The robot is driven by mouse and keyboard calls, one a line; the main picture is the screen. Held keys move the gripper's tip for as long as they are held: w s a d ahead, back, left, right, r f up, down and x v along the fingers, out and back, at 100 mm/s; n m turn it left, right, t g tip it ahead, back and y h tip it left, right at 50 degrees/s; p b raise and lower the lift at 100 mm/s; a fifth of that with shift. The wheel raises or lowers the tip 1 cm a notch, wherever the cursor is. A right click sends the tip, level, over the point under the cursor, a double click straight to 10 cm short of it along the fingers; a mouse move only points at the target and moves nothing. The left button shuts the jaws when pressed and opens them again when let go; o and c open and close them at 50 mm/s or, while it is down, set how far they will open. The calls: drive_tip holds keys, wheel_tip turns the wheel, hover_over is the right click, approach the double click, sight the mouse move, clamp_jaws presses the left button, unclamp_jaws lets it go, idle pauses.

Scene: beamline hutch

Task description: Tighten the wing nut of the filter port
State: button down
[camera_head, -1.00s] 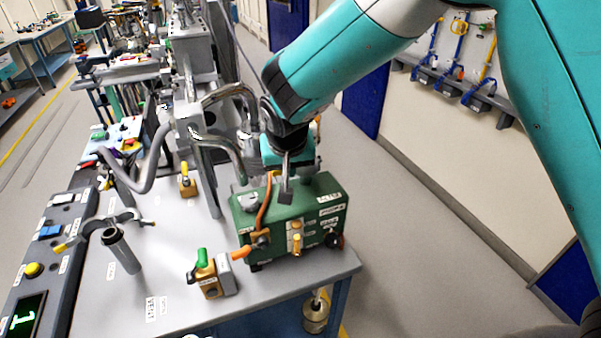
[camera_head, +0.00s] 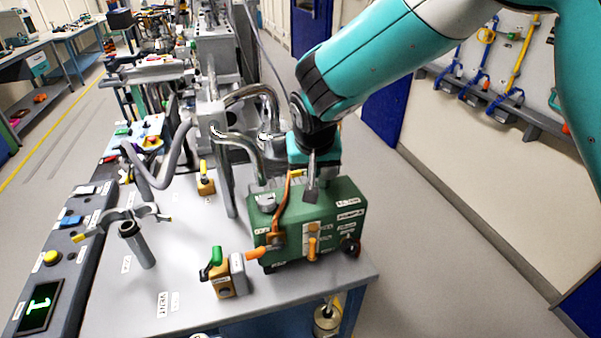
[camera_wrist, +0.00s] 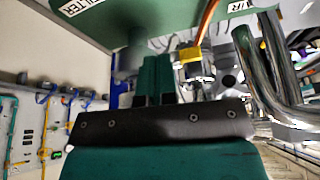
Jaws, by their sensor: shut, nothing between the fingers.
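The green pump box (camera_head: 335,212) stands on the bench's front right corner. Its underside-up face in the wrist view (camera_wrist: 150,12) bears a FILTER label (camera_wrist: 85,5). My gripper (camera_head: 311,190) points down over the top of the box, near its back. Its fingers (camera_wrist: 157,80) are together with nothing between them. In the wrist view a grey cylindrical fitting (camera_wrist: 130,52) is close beside the fingers; whether they touch cannot be told. I cannot make out the filter port's wing nut in either view; my gripper may hide it.
An orange hose (camera_head: 288,197) runs over the box. Bent metal pipes (camera_head: 240,140) stand close left of my arm. A valve block with green handle (camera_head: 222,275) and an upright tube with a clamp (camera_head: 138,245) stand on the bench (camera_head: 190,310). Open floor lies right.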

drive_tip(key=shift+r+p, duration=0.7)
drive_tip(key=shift+r, duration=0.25)
